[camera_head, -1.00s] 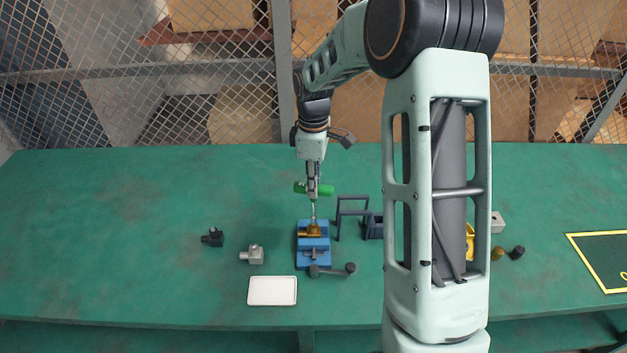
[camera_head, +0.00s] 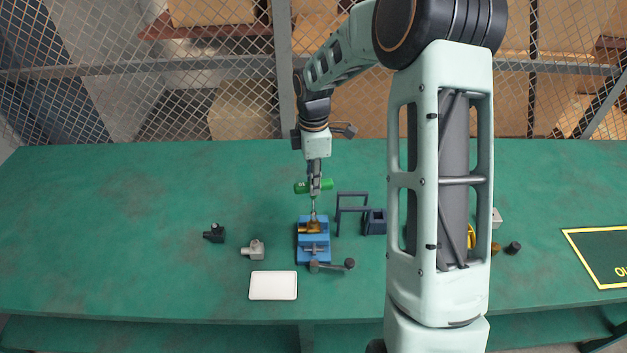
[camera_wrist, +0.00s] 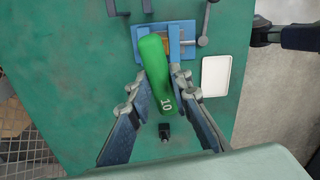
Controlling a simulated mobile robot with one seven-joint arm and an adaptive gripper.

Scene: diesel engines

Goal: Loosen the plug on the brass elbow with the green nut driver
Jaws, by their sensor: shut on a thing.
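The wrist view shows the green handle (camera_wrist: 157,75), marked 10, between the two fingers. The shaft's lower end meets the brass elbow (camera_head: 313,226), which sits in the blue vise (camera_head: 313,251). In the wrist view the handle covers most of the elbow, and the vise (camera_wrist: 181,29) shows behind it. The plug is too small or hidden to make out, so I cannot tell whether the driver is seated on it.
A white tray (camera_head: 273,286) lies in front of the vise. A grey fitting (camera_head: 254,249) and a black fitting (camera_head: 214,233) lie to the left. A dark blue-grey stand (camera_head: 352,212) is close right of the vise. The left of the green table is clear.

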